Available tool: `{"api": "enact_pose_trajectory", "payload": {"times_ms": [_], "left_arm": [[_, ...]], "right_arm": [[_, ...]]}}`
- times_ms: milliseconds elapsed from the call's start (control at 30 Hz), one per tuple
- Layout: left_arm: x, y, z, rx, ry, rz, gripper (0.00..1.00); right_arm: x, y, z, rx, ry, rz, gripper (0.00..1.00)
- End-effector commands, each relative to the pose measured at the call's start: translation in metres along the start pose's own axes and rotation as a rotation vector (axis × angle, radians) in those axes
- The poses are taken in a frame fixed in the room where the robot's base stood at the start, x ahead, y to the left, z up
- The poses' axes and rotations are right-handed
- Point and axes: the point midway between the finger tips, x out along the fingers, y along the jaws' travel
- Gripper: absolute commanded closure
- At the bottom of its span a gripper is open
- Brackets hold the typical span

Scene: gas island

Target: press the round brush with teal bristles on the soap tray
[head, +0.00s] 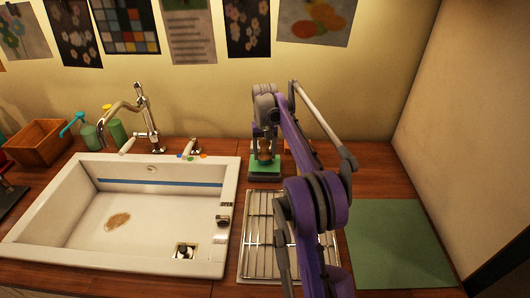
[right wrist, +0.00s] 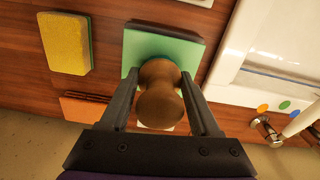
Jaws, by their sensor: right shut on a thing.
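The round brush has a turned brown wooden handle (right wrist: 160,100), seen from above in the right wrist view. The soap tray (head: 264,172) is a green square with a dark edge, behind the metal drying rack in the head view. It also shows in the right wrist view (right wrist: 142,42), with the brush over it. I cannot tell if the bristles touch it. My right gripper (right wrist: 160,80) has a finger on each side of the handle and is shut on it. My left gripper is not in view.
A yellow sponge (right wrist: 66,45) and an orange item (right wrist: 84,110) lie beside the tray. The white sink (head: 230,195) with a tap (head: 147,120) is to the left. The drying rack (head: 259,245) is in front. A green mat (head: 398,245) on the right is clear.

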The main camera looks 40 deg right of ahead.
Motion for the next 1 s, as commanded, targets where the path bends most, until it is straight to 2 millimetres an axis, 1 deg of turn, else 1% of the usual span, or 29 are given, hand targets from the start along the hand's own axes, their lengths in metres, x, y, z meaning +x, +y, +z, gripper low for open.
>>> {"api": "enact_pose_trajectory", "payload": {"times_ms": [467, 1000], "left_arm": [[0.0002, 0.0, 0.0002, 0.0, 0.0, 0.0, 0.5], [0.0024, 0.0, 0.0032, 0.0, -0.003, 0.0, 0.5]], "right_arm": [[0.0004, 0.0001, 0.0001, 0.0, 0.0, 0.0, 0.81], [0.0069, 0.0001, 0.0002, 0.0, 0.0, 0.0, 0.81]]}}
